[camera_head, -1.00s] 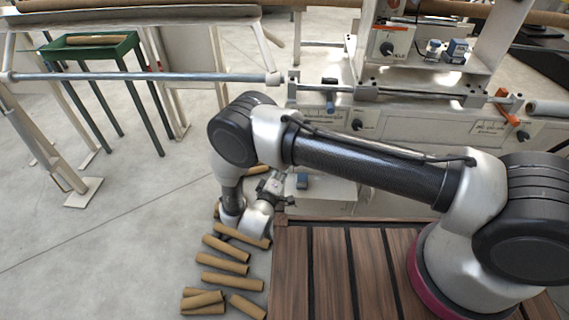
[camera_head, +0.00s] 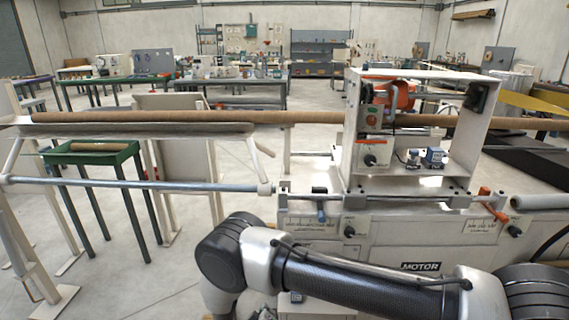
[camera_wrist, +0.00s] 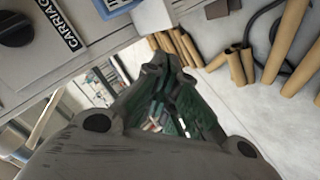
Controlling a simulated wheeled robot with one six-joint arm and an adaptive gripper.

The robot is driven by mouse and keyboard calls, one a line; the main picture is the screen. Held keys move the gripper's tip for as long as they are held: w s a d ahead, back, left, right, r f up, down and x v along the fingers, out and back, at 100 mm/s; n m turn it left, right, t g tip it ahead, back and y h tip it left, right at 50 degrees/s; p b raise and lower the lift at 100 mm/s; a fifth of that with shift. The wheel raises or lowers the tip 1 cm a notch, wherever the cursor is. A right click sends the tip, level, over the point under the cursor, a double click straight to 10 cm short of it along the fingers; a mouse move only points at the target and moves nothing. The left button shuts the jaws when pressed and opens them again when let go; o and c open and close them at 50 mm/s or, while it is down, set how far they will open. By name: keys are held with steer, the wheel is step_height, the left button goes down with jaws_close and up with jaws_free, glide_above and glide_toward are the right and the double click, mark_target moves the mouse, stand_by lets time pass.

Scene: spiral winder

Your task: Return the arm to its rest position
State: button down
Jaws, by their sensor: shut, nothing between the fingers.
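My arm (camera_head: 365,285) stretches across the bottom of the head view, its elbow to the left in front of the winding machine (camera_head: 400,225). Its forearm and wrist run out of the bottom edge, so my gripper cannot be made out there. In the wrist view my gripper (camera_wrist: 168,62) is shut with its fingertips together and nothing between them. It is clear of the brown cardboard tubes (camera_wrist: 236,66) on the floor beyond it.
The machine's panel with a black knob (camera_wrist: 14,28) and a label fills the wrist view's upper left. In the head view a long brown tube (camera_head: 200,117) spans the machine. A green tray table (camera_head: 125,150) stands at left. Pale floor lies open between.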

steer(key=s+a+f+g+y, duration=0.1)
steer(key=s+a+g+y, duration=0.1)
steer(key=s+a+g, duration=0.15)
steer(key=s+d+r+m+g, duration=0.15)
steer(key=r+g, duration=0.25)
steer(key=r, duration=0.4)
steer(key=s+d+r+g, duration=0.1)
steer(key=s+r+g, duration=0.15)
steer(key=r, duration=0.55)
steer(key=s+d+r+m+g, duration=0.1)
steer(key=d+r+g, duration=0.1)
steer(key=d+r, duration=0.65)
steer(key=d+r+m+g, duration=0.1)
steer(key=d+r, duration=0.4)
steer(key=r, duration=0.7)
steer(key=s+d+r+m+t, duration=0.2)
steer(key=s+d+r, duration=0.2)
steer(key=d+r, duration=0.4)
steer(key=s+d+r+m+t, duration=0.1)
steer(key=s+d+r, duration=0.3)
steer(key=d+r, duration=0.5)
steer(key=s+d+r+m+t+h, duration=0.1)
steer(key=s+d+r+m+t, duration=0.1)
steer(key=d+r, duration=0.6)
steer(key=s+d+t, duration=0.1)
steer(key=s+d, duration=0.1)
steer(key=d, duration=0.3)
steer(key=shift+s+r+m, duration=0.25)
steer(key=shift+r+m, duration=0.1)
steer(key=shift+d, duration=0.1)
